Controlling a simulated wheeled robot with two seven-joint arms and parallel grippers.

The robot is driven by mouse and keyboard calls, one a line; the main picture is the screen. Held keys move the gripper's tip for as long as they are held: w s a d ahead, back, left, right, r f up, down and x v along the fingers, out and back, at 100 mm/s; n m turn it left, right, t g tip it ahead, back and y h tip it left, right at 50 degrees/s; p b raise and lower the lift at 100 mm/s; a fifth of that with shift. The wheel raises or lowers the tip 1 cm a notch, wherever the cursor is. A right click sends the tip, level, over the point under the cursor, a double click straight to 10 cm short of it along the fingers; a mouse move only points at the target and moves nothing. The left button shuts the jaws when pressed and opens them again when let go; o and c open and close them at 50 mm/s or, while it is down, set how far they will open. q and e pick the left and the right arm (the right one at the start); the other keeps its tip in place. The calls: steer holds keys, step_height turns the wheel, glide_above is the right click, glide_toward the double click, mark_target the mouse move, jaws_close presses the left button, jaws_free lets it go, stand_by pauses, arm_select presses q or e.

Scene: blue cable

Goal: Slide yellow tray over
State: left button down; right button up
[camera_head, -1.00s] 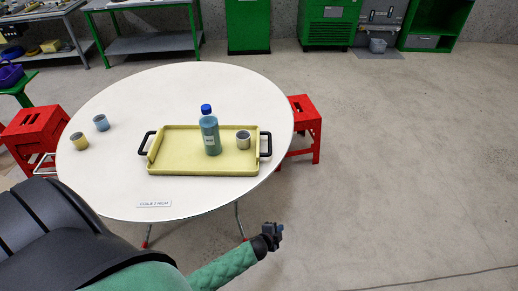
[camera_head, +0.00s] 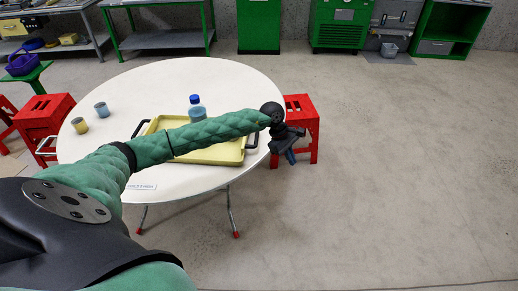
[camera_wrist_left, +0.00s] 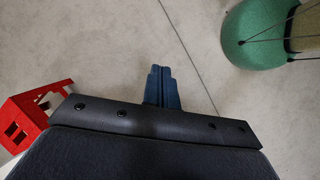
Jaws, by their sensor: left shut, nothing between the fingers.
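The yellow tray (camera_head: 222,156) lies on the round white table (camera_head: 110,109), with black handles at its left and right ends. My left arm stretches across in front of it and hides its middle. A bottle with a blue cap (camera_head: 196,107) stands on the tray, its lower part hidden by my arm. My left gripper (camera_head: 291,157) is just past the table's right edge, beside the tray's right handle (camera_head: 252,141), and apart from it. Its blue fingers (camera_wrist_left: 163,88) are shut and empty over the floor in the left wrist view. My right gripper is not in view.
A yellowish cup (camera_head: 80,125) and a blue-grey cup (camera_head: 102,109) stand at the table's left. A red stool (camera_head: 303,118) is right behind my left gripper, another (camera_head: 45,117) is left of the table. Open floor lies to the right.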

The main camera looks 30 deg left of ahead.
arm_select(q)
steer(key=a+r+m+y, duration=0.3)
steer(key=a+r+y, duration=0.2)
steer(key=a, duration=0.7)
steer(key=shift+y, duration=0.3)
steer(key=a+f+p, duration=0.1)
steer(key=f+p, duration=0.1)
steer(key=f, duration=0.1)
steer(key=w+f+p, duration=0.1)
steer(key=f+p, duration=0.1)
steer(key=f, duration=0.1)
steer(key=a+f+p, duration=0.1)
steer(key=f+p, duration=0.1)
steer(key=f, duration=0.1)
steer(key=shift+w+a+f, duration=0.3)
steer(key=shift+w+a, duration=0.05)
steer(key=shift+w+a+f+p, duration=0.1)
steer(key=shift+w+a+p, duration=0.1)
steer(key=shift+a+p, duration=0.3)
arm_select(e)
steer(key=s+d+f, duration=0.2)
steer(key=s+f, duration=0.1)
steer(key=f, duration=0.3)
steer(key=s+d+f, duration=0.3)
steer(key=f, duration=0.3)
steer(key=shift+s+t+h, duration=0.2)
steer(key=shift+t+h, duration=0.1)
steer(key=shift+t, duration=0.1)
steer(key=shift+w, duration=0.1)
